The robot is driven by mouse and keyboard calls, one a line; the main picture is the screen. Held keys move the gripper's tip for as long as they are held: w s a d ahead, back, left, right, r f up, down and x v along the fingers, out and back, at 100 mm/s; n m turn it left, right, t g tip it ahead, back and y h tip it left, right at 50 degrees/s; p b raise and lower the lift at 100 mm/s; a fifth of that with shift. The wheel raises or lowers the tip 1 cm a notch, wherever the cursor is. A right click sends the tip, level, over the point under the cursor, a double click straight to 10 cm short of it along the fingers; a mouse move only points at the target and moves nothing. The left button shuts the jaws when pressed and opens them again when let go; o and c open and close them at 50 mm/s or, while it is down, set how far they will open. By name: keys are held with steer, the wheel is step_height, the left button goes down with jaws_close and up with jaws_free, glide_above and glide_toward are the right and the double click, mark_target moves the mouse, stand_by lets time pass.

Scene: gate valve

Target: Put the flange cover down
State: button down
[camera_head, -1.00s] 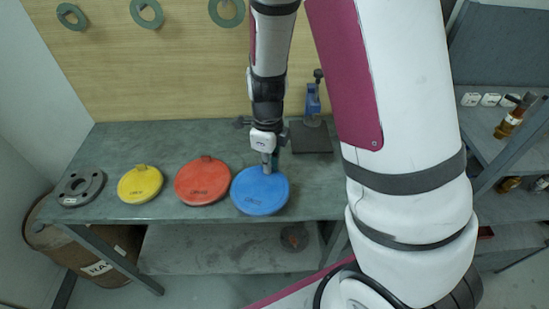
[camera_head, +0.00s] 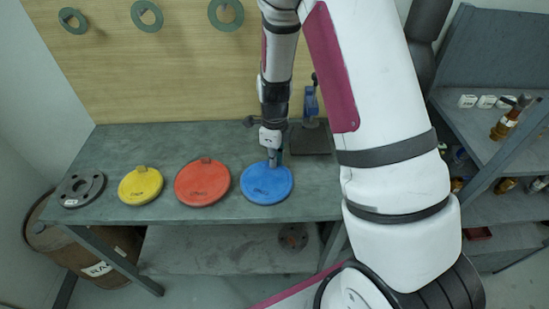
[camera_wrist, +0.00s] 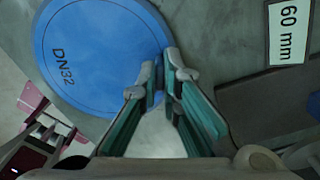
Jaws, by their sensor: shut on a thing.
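The blue flange cover (camera_head: 267,185) is a round disc at the right end of a row of covers, at the workbench's front edge. My gripper (camera_head: 273,160) comes down on its far side and is shut on its tab. In the wrist view the blue cover (camera_wrist: 100,50), marked DN32, lies beyond my fingers (camera_wrist: 166,75), which pinch near its rim. The tab is mostly hidden between the fingertips. The cover looks flat and at or just above the bench top; I cannot tell whether it touches.
Red (camera_head: 203,183) and yellow (camera_head: 141,186) covers and a dark grey flange (camera_head: 81,188) lie to the left on the bench (camera_head: 170,142). A blue vise-like tool (camera_head: 311,105) stands behind on a dark plate (camera_head: 310,140). A "60 mm" label (camera_wrist: 288,32) shows in the wrist view.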

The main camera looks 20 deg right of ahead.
steer(key=shift+f, duration=0.15)
steer(key=c, duration=1.8)
jaws_free()
step_height(320, 180, up, 11)
step_height(320, 180, up, 10)
steer(key=f+n+t, duration=0.1)
steer(key=n, duration=0.5)
glide_above(274, 176)
steer(key=shift+s+a+r+n+t+b, duration=0.15)
steer(key=shift+s+a+r+n+t, duration=0.45)
steer(key=shift+s+r+n, duration=2.05)
steer(key=shift+s+a+r+n+t+b, duration=0.2)
steer(key=shift+s+r+n+t, duration=1.05)
steer(key=shift+s+n, duration=2.45)
steer(key=shift+s+a+r+n+t+b, duration=0.1)
steer(key=shift+s+a+r+n+t, duration=0.35)
steer(key=shift+s+r+n, duration=2.75)
